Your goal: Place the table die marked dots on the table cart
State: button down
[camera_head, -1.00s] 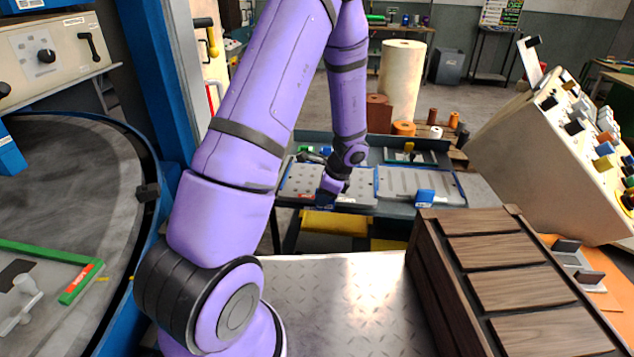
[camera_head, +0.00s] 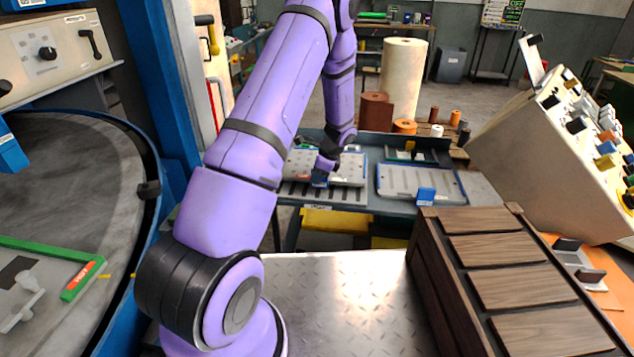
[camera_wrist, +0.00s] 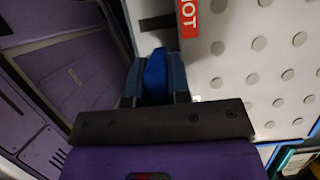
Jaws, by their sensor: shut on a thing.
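The die marked dots (camera_head: 348,170) is a light grey plate with round dots and a blue edge. In the head view it is at the dark blue-grey cart (camera_head: 390,207), over the cart's left half, whose slotted bed shows in front of it. I cannot tell whether its far edge touches the cart. My gripper (camera_head: 320,178) is at the plate's near left side. In the wrist view my gripper (camera_wrist: 156,90) is shut on the die's blue handle (camera_wrist: 156,72). The dotted face (camera_wrist: 255,75) and a red label (camera_wrist: 188,18) show beside it; the arm hides part of the plate.
Another die (camera_head: 415,182), with slots and a blue handle, lies on the cart's right half. A slatted brown wooden box (camera_head: 490,270) is at front right. A sloped control console (camera_head: 550,150) stands at right. A green-edged die (camera_head: 40,265) lies on the round table at left.

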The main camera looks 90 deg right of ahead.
jog(key=shift+f, duration=1.1)
jog(key=c, duration=1.1)
grip_release()
jog(key=shift+f, duration=0.15)
jog(key=v, duration=1.2)
jog(key=shift+a, duration=0.1)
